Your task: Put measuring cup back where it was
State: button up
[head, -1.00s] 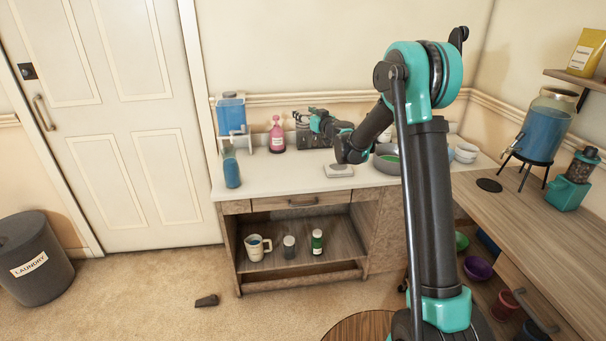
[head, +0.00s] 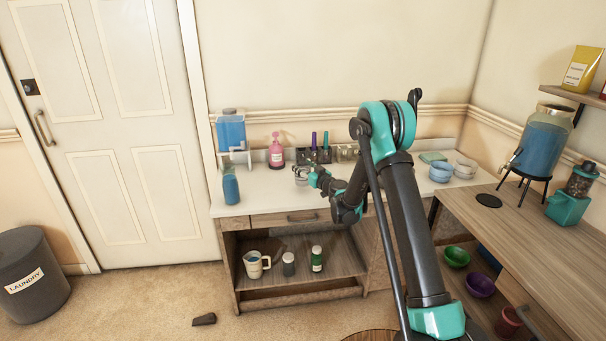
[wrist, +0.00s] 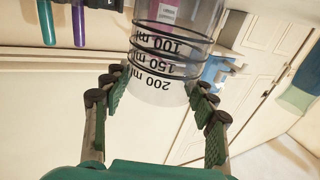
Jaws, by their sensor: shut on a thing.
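The measuring cup (wrist: 165,65) is clear with dark ml markings, which read upside down in the wrist view. My gripper (wrist: 158,92) is shut on it, one finger on each side. In the head view the cup (head: 300,180) is small and pale, in my gripper (head: 304,173) over the left-middle of the white counter (head: 258,200). I cannot tell whether its base touches the counter.
A dark rack (head: 308,157) with purple and teal handles stands behind my gripper. A pink bottle (head: 276,155), a blue bottle (head: 231,187) and a blue dispenser (head: 231,132) stand to its left. My arm hides the counter's middle.

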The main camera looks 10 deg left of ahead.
jog(key=shift+f, duration=1.6)
jog(key=shift+f, duration=0.1)
jog(key=o, duration=1.7)
jog(key=shift+o, duration=0.2)
jog(key=shift+d, duration=0.15)
